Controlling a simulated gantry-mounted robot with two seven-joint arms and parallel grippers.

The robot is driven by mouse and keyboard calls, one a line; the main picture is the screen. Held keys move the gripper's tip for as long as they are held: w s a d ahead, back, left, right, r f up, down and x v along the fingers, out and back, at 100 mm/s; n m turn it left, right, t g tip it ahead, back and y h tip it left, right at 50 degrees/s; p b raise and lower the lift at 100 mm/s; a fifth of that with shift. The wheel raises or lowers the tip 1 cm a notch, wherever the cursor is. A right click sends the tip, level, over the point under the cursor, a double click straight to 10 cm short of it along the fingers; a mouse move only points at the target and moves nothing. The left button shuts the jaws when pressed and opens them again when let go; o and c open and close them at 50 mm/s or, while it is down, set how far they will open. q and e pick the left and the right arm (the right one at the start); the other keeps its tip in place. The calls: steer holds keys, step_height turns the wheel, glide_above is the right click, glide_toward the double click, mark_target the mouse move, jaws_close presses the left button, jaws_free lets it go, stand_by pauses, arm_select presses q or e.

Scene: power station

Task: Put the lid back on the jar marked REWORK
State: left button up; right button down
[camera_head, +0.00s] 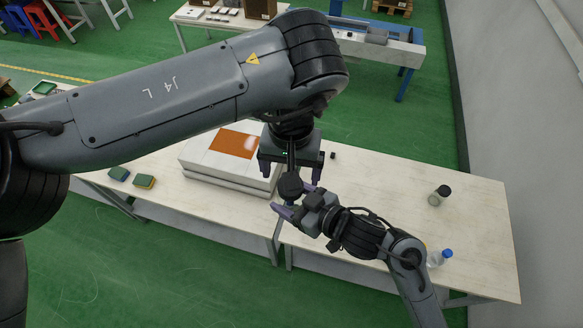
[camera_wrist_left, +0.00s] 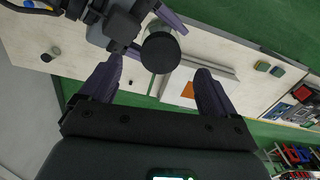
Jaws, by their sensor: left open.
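A black round piece (camera_head: 290,186), which could be the lid or a lidded jar, is between the purple fingers of my right gripper (camera_head: 294,201). A small jar (camera_head: 438,196) with a dark top stands on the right of the table. No REWORK marking is readable.
A white box with an orange panel (camera_head: 234,144) lies behind the grippers. Green and yellow sponges (camera_head: 144,181) lie at left. A small black item (camera_head: 333,155) sits nearby. The table's right rear is mostly clear.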

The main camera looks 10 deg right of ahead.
arm_select(q)
steer(key=shift+o, duration=0.6)
steer(key=shift+r, duration=0.1)
step_height(320, 180, up, 12)
steer(key=shift+f, duration=0.2)
stand_by(0.4)
